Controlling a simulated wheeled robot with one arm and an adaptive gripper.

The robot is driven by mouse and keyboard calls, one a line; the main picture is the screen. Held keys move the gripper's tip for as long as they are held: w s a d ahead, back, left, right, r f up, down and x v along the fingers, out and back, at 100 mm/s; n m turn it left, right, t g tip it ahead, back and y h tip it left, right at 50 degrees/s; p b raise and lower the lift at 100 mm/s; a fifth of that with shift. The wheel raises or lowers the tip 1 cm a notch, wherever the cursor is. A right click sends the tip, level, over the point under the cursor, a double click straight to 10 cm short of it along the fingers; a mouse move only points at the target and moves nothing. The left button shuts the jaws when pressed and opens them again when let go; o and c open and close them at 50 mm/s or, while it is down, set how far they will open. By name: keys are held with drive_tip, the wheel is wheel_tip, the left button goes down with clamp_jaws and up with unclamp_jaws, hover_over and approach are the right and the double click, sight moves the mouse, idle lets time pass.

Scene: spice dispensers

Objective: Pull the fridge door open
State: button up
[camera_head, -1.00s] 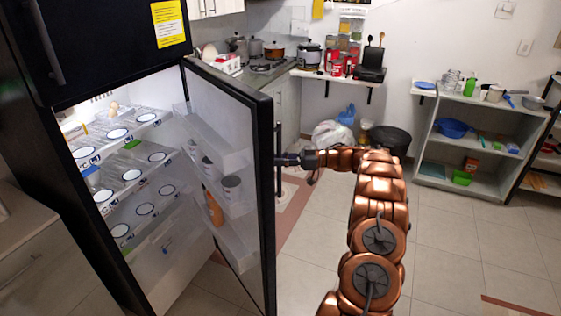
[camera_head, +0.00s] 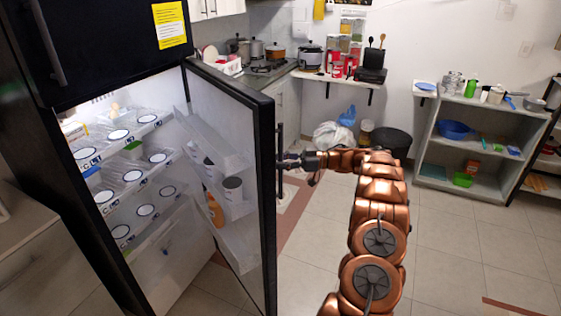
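The fridge door (camera_head: 265,200) stands wide open, swung out toward the right, with its inner shelves facing left. Its dark vertical handle (camera_head: 280,158) is on the outer side of the door. The lit fridge interior (camera_head: 130,170) shows clear shelves with round labels. My gripper (camera_head: 287,162) is at the handle, at the end of my copper arm. Its fingertips are small and partly hidden by the handle and door edge, so I cannot tell whether they are shut on it.
Door shelves hold jars (camera_head: 233,188) and an orange bottle (camera_head: 215,210). Behind are a counter with a stove (camera_head: 270,66), a white bag (camera_head: 333,135) and a black bin (camera_head: 391,141). A grey shelf unit (camera_head: 430,150) stands at right. The tiled floor (camera_head: 450,245) at right is clear.

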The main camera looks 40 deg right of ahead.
drive_tip(key=v, duration=0.7)
drive_tip(key=shift+s+d, duration=0.1)
